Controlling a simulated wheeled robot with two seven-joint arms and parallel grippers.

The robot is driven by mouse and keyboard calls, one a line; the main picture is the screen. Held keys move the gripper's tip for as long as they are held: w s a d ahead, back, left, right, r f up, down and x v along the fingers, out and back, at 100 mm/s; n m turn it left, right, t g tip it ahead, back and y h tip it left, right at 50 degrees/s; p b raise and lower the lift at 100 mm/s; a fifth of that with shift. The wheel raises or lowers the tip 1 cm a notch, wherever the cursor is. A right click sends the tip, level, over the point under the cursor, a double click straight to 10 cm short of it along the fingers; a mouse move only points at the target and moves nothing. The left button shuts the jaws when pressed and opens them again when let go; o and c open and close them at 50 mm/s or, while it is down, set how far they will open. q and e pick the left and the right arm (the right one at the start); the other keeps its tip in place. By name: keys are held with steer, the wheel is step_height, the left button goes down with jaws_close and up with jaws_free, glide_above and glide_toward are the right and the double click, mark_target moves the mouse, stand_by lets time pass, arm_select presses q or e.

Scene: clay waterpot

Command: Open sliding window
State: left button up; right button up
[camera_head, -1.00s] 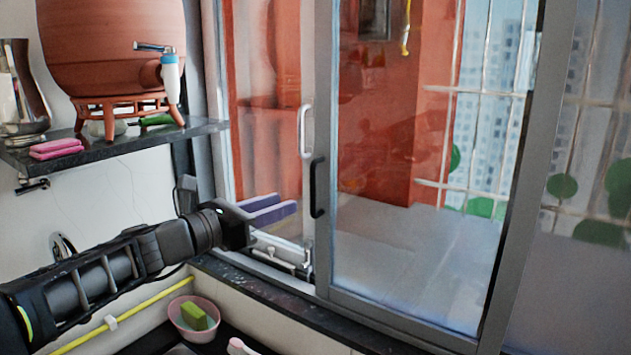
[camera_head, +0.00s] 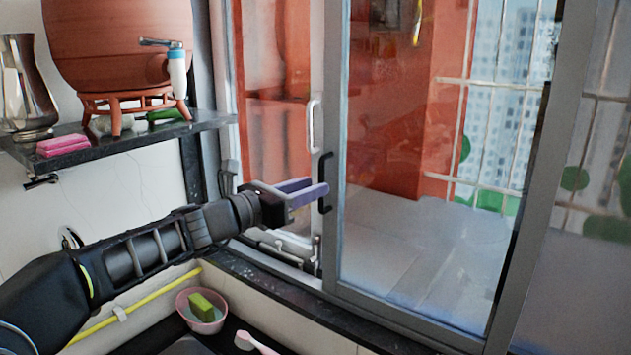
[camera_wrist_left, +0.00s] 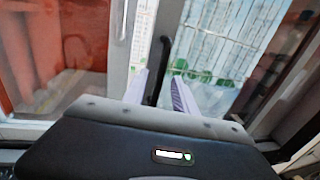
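The sliding window has a grey-framed glass panel (camera_head: 400,150) with a black handle (camera_head: 325,168) on its left upright. A white handle (camera_head: 314,122) sits just left of it on the other panel's frame. My left gripper (camera_head: 318,186) is open, with two purple fingers apart and their tips at the lower part of the black handle. In the left wrist view the black handle (camera_wrist_left: 160,72) shows between the two spread fingers (camera_wrist_left: 160,88). I cannot tell whether they touch it. My right gripper is not in view.
A dark shelf (camera_head: 90,147) at the left bears a clay pot (camera_head: 110,45) with a tap, a metal vase (camera_head: 22,85) and a pink sponge (camera_head: 63,145). Below the sill are a pink bowl (camera_head: 183,305) with a green sponge and a pink-and-white brush (camera_head: 250,342).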

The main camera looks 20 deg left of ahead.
arm_select(q)
steer(key=shift+x, duration=1)
steer(key=shift+c, duration=0.2)
jaws_close()
stand_by(0.5)
